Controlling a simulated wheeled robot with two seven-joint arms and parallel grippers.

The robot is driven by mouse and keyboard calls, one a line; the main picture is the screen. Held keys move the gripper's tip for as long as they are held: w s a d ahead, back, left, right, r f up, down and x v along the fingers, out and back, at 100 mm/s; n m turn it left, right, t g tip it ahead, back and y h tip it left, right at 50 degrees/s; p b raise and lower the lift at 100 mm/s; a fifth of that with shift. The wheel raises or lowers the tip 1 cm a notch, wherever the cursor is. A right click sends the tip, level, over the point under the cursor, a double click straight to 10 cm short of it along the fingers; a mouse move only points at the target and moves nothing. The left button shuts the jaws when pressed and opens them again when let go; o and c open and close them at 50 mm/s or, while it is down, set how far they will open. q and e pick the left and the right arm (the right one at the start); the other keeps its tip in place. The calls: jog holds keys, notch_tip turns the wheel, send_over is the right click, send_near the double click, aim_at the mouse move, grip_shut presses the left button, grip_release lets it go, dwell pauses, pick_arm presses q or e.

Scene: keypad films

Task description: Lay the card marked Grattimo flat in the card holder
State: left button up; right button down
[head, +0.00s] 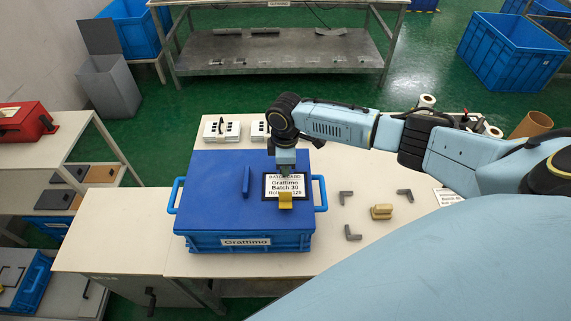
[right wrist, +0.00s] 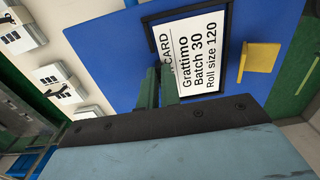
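The card marked Grattimo (head: 286,186) lies in the black-edged card holder (head: 264,188) on the blue crate lid. In the right wrist view the card (right wrist: 200,60) looks flat inside the dark frame (right wrist: 148,20). A yellow tab (head: 285,201) stands at the holder's near edge, and shows in the right wrist view (right wrist: 262,57). My right gripper (head: 285,172) points down at the card's far edge. Its fingertips (right wrist: 160,85) cover part of the card's top line. Whether they pinch anything is unclear. My left gripper is out of view.
The blue crate (head: 205,241) labelled Grattimo stands on the pale table, with a blue upright handle (head: 246,181) on its lid. Several grey brackets (head: 352,233) and a tan block (head: 381,212) lie to its right. White boxes (head: 221,131) stand behind it.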

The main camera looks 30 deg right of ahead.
jog(key=shift+f, duration=0.1)
jog(key=c, duration=1.5)
grip_release()
jog(key=shift+c, duration=0.2)
notch_tip(320, 180, up, 14)
jog(key=shift+f, duration=0.25)
jog(key=shift+f, duration=0.1)
